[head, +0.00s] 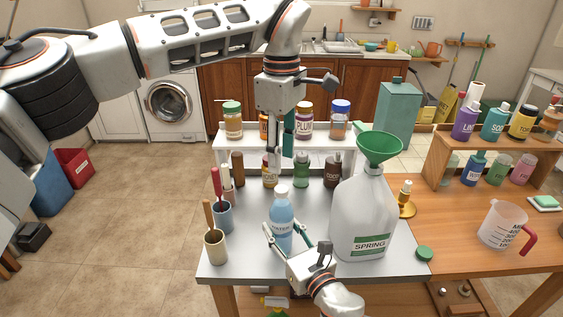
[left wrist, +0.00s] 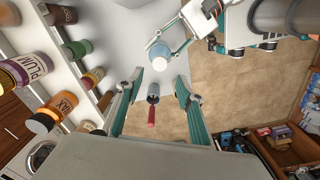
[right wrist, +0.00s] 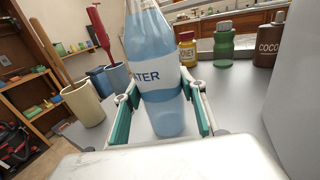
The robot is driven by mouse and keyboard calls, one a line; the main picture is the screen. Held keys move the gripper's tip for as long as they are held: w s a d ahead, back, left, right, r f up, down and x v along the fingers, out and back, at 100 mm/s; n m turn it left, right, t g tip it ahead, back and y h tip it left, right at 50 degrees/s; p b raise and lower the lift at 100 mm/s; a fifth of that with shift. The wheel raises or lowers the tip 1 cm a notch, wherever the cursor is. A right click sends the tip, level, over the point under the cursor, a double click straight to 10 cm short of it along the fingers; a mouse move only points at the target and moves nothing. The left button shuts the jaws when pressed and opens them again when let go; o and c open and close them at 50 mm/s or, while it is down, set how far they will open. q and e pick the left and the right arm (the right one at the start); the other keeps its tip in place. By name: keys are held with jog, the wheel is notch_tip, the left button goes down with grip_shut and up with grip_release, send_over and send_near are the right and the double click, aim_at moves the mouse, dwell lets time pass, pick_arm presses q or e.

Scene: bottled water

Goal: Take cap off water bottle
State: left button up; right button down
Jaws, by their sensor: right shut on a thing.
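The water bottle (head: 281,226), pale blue with a white label, stands upright on the grey table with its white cap (head: 281,189) on top. My right gripper (head: 283,241) is shut on the bottle's body from the front; in the right wrist view the bottle (right wrist: 160,75) sits between its teal fingers, its top cut off by the frame. My left gripper (head: 280,165) points down just above and behind the cap, apart from it. In the left wrist view its fingers are spread and empty, and the bottle (left wrist: 166,59) shows from above beyond them.
A big SPRING jug (head: 362,220) with a green funnel (head: 380,147) stands right of the bottle. Cups (head: 214,250) with tools stand at left. Small bottles and a white shelf (head: 340,138) with jars stand behind. A green cap (head: 424,254) lies near the right front edge.

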aim_at(282, 188)
pick_arm(q)
jog(key=m, duration=0.5)
jog(key=shift+m, duration=0.4)
jog(key=m, duration=0.7)
jog(key=shift+f, duration=4)
